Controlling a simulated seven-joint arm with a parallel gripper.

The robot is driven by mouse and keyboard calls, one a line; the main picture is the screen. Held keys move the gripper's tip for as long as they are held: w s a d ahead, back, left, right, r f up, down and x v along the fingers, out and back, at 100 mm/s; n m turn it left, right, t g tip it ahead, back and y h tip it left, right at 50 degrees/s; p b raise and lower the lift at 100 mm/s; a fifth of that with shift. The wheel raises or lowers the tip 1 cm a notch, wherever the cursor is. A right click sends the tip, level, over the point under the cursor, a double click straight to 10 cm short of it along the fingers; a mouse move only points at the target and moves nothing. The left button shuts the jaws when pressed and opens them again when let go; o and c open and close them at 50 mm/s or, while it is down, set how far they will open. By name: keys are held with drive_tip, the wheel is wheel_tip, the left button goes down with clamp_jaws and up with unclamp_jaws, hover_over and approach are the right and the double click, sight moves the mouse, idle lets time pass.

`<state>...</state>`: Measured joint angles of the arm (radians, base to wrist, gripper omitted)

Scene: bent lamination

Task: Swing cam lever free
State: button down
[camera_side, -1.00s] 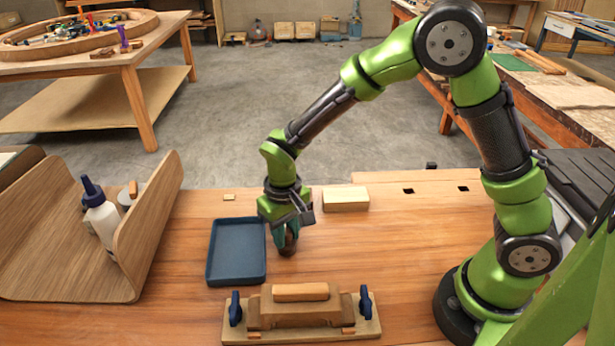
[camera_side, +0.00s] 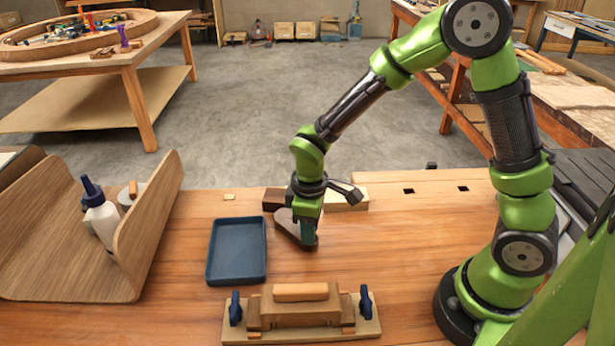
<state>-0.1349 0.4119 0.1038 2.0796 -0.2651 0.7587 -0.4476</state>
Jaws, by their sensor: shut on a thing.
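A blue tray (camera_side: 209,265) is close on the left. In front, a wooden form (camera_side: 299,314) with blue knobs (camera_side: 235,309) sits on a baseboard. A curved wooden holder (camera_side: 150,235) with a glue bottle (camera_side: 102,219) stands far left.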

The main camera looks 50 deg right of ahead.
drive_tip(key=d+n, duration=0.2)
drive_tip(key=shift+s+n, duration=0.1)
drive_tip(key=shift+n, duration=0.3)
drive_tip(key=d+n, duration=0.2)
drive_tip(key=n, duration=0.1)
drive_tip(key=shift+w+d+n, duration=0.2)
drive_tip(key=shift+d+n, duration=0.1)
drive_tip(key=d+n, duration=0.1)
drive_tip(key=w+d+n, duration=0.1)
drive_tip(key=n, duration=0.1)
drive_tip(key=shift+w+d+n, duration=0.25)
drive_tip(key=shift+n, duration=0.35)
drive_tip(key=shift+w+d+n, duration=0.25)
drive_tip(key=shift+n, duration=0.35)
drive_tip(key=c, duration=0.9)
unclamp_jaws()
wheel_tip(320, 180, up, 17)
drive_tip(key=shift+f, duration=0.1)
